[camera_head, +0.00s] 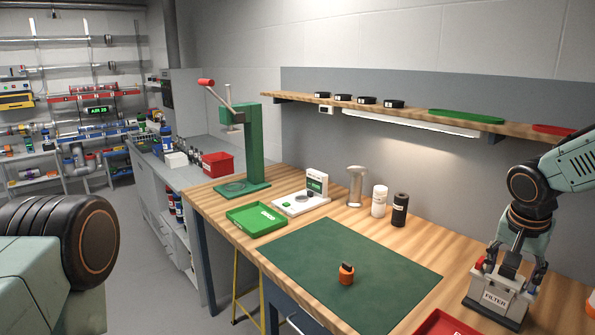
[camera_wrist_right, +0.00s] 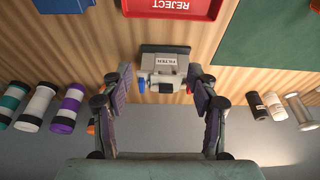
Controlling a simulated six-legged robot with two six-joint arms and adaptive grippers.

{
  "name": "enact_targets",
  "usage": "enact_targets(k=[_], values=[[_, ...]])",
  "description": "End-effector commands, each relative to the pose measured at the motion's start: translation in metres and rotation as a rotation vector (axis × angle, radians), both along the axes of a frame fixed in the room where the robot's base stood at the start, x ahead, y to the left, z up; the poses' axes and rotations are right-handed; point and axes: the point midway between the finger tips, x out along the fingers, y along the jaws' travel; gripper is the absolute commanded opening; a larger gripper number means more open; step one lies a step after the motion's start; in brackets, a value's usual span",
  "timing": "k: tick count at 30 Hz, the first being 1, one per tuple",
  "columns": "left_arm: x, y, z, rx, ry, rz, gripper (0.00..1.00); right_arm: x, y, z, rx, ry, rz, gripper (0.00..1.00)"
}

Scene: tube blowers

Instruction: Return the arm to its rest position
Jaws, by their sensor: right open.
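My right arm comes in from the right in the head view. Its gripper (camera_head: 514,264) points down at the grey fixture labelled FILTER (camera_head: 493,298) on the bench. In the right wrist view, the open fingers of the right gripper (camera_wrist_right: 160,84) stand to either side of the line to the same FILTER fixture (camera_wrist_right: 165,60). The fixture has a small grey part with a blue end on its near side. Nothing is visibly held between the fingers. My left gripper is out of view.
A green mat (camera_head: 345,270) carries a small orange and black part (camera_head: 346,273). A red REJECT tray (camera_wrist_right: 172,6) lies beyond the fixture. A green tray (camera_head: 256,219), a green press (camera_head: 252,150) and upright cylinders (camera_head: 379,201) stand along the wooden bench. A shelf (camera_head: 420,115) runs above.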

Motion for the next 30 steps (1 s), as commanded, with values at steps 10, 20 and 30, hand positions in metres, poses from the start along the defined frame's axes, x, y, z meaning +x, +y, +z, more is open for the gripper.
enact_targets(k=[10, 20, 30], values=[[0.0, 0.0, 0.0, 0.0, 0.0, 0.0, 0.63, -0.026, 0.07, -0.085, 0.105, 0.07, 0.219, 0.6], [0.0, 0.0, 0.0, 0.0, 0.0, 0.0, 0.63, -0.134, 0.174, -0.209, 0.256, 0.146, 0.496, 0.6], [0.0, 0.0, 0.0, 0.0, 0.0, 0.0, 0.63, -0.294, 0.214, -0.276, 0.219, 0.224, 0.715, 0.6]])
